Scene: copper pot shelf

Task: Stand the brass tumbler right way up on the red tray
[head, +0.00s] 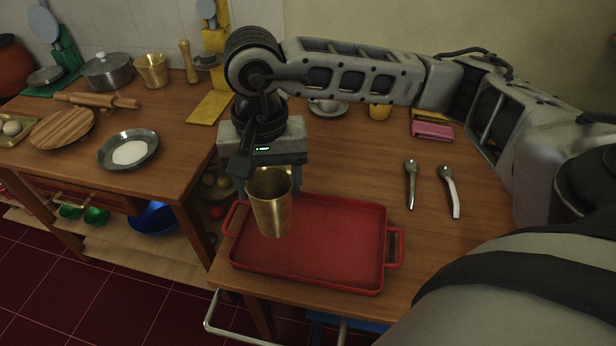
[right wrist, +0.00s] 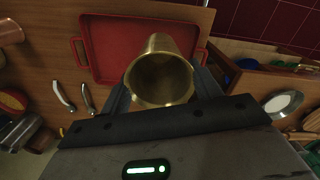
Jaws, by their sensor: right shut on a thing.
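A brass tumbler (head: 271,213) is held in my right gripper (head: 268,188), over the left part of the red tray (head: 340,278). Its open mouth faces up toward the wrist and its narrower base points down, so it is about upright. In the right wrist view I look into the mouth of the tumbler (right wrist: 161,80), with a finger of the right gripper (right wrist: 160,88) on each side. The red tray (right wrist: 98,60) is behind it. I cannot tell whether the base touches the tray. My left gripper is not in view.
Two metal utensils (head: 411,185) lie right of the tray, and a pink item (head: 432,131) lies behind them. The left counter holds a similar brass cup (head: 151,71), a pot (head: 108,71) and a pan (head: 128,150). The rest of the tray is empty.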

